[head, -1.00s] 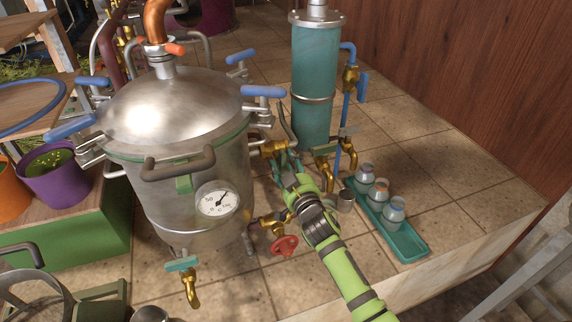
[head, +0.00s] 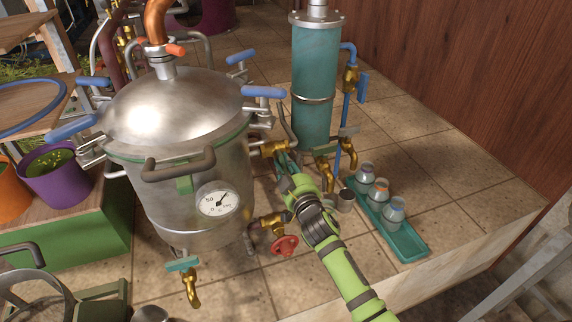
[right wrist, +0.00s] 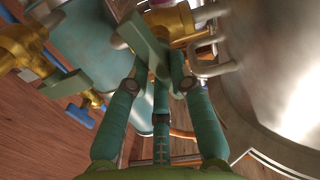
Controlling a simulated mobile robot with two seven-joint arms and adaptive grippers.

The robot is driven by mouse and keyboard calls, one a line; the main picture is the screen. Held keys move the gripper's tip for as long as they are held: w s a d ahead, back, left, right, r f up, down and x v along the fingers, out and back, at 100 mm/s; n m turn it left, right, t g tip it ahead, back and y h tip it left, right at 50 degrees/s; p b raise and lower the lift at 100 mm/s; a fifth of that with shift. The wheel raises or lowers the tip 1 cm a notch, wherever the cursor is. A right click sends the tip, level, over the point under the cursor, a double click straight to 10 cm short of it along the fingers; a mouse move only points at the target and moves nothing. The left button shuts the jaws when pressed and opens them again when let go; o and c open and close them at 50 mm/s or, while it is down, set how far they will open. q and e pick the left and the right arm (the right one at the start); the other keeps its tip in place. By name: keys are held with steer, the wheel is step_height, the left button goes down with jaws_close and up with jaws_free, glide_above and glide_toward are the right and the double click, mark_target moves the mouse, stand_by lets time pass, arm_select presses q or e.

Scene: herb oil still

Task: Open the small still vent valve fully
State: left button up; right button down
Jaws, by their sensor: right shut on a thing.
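The large steel still (head: 185,115) stands left of centre in the head view. A brass valve (head: 272,148) sticks out from its right side, close to the teal column. In the right wrist view, this brass body (right wrist: 170,22) carries a dull green lever handle (right wrist: 145,40). My right gripper (head: 284,160) reaches this valve from the front. In the right wrist view my right gripper (right wrist: 160,68) has its fingers shut on the lever's near end, which partly hides between them. My left gripper is not in view.
The teal column (head: 312,90) with brass taps (head: 323,165) stands close to the right of my gripper. A green tray (head: 402,240) with several jars lies further right. A red handwheel valve (head: 285,245) is below.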

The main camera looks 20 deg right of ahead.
steer(key=n, duration=0.4)
steer(key=shift+a+n, duration=0.2)
steer(key=shift+n, duration=0.1)
steer(key=n, duration=0.3)
steer(key=shift+a+n, duration=0.15)
steer(key=shift+n, duration=0.25)
steer(key=shift+a+f+n, duration=0.1)
steer(key=shift+f+n, duration=0.05)
steer(key=shift+n, duration=1.7)
steer(key=shift+a+f+n, duration=0.1)
steer(key=shift+n, duration=1.75)
steer(key=c, duration=1.1)
jaws_free()
steer(key=s, duration=1.2)
steer(key=shift+d, duration=0.2)
